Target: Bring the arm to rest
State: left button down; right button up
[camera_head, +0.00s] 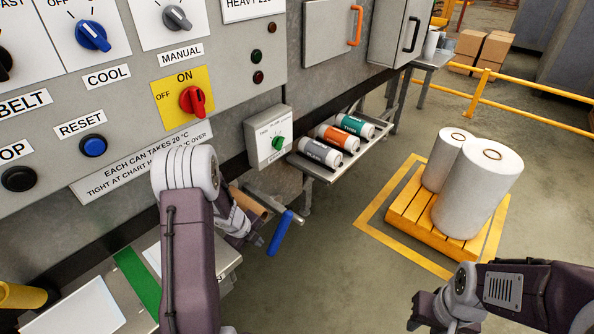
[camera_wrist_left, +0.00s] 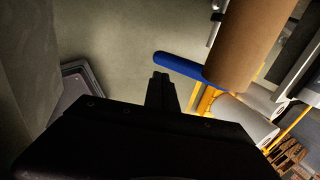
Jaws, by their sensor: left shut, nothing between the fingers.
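My left arm rises at the centre of the head view and bends at a pale elbow. My left gripper (camera_head: 252,238) is mostly hidden behind the arm, close to a blue crank handle (camera_head: 280,232) and a brown cardboard roll (camera_head: 250,202). In the left wrist view the left gripper (camera_wrist_left: 160,80) is shut and empty, its dark fingertips just below the blue handle (camera_wrist_left: 190,70). The brown roll (camera_wrist_left: 243,45) stands to the right there. My right gripper (camera_head: 436,310) hangs at the lower right of the head view; its jaw gap is unclear.
The control panel (camera_head: 130,160) with knobs fills the upper left. A sloped rack (camera_head: 318,174) holds three cans. White rolls (camera_head: 478,190) stand on a yellow pallet (camera_head: 410,215). A yellow rail (camera_head: 535,115) crosses behind. The floor (camera_head: 340,270) between rack and right arm is clear.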

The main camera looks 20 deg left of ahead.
pick_arm(q)
jog(key=shift+d, duration=0.15)
jog(key=w+d+r+t, duration=0.3)
jog(key=w+d+r, duration=0.2)
jog(key=d+r, duration=0.45)
jog(key=s+r+n+y, duration=0.2)
jog(key=s+r+n, duration=0.1)
jog(key=r+n, duration=0.35)
jog(key=s+d+f+n+g, duration=0.1)
jog(key=s+f+n+g, duration=0.2)
jog(key=s+n, duration=0.55)
jog(key=s+d+f+n+g, duration=0.1)
jog(key=s+f+n+g, duration=0.1)
jog(key=s+n, duration=0.6)
notch_tip(320, 180, up, 12)
jog(key=s+p, duration=0.1)
jog(key=p, duration=1.1)
jog(key=shift+s+d+r+g+h, duration=0.2)
jog(key=shift+s+g+h, duration=0.1)
jog(key=shift+g, duration=0.1)
